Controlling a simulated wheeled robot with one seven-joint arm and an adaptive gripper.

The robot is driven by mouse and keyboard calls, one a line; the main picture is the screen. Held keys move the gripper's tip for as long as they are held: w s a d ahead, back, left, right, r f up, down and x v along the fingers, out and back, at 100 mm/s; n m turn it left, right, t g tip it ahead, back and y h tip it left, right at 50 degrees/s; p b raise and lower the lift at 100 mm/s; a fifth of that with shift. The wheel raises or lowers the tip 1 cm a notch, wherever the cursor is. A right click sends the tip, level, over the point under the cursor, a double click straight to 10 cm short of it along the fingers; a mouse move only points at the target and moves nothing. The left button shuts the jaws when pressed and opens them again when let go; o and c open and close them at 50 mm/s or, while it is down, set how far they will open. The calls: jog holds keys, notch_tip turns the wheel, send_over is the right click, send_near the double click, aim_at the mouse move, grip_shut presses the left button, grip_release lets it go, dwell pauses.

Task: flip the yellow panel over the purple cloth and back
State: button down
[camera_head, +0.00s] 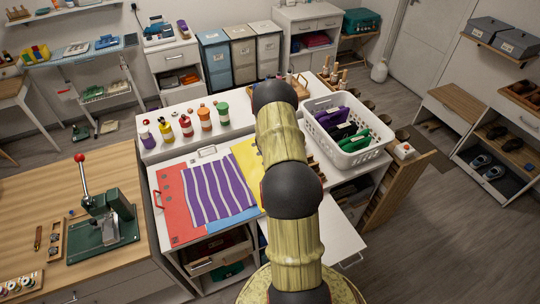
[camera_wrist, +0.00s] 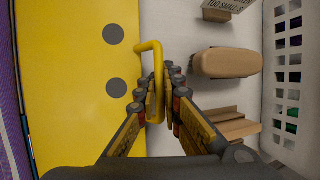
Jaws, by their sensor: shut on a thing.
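The yellow panel (camera_head: 243,152) lies flat to the right of the purple and white striped cloth (camera_head: 217,188), partly hidden behind my arm. In the wrist view the yellow panel (camera_wrist: 75,105) shows two grey dots, and a yellow bar handle (camera_wrist: 149,46) stands out from its right edge. My gripper (camera_wrist: 164,82) is shut on that handle, with a finger on each side of it. A purple strip (camera_wrist: 7,110) shows at the far left of the wrist view. My gripper is hidden behind my arm in the head view.
A red panel (camera_head: 170,205) with a handle lies left of the cloth, and blue shows (camera_head: 230,222) at its front edge. A white basket (camera_head: 362,153) stands right of my arm. Several bottles (camera_head: 205,118) line the raised back ledge. A green press (camera_head: 105,222) stands on the left bench.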

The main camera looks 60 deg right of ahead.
jog(key=shift+s+d+f+y+p, duration=0.15)
jog(key=shift+f+y+p, duration=0.25)
jog(key=shift+f+p, duration=0.55)
jog(key=shift+f+t+p, duration=0.25)
jog(key=shift+t+p, duration=0.05)
jog(key=shift+p, duration=0.25)
jog(key=shift+y, duration=0.3)
jog(key=c, duration=2)
grip_release()
jog(key=shift+o, duration=0.2)
jog(key=v, duration=1.2)
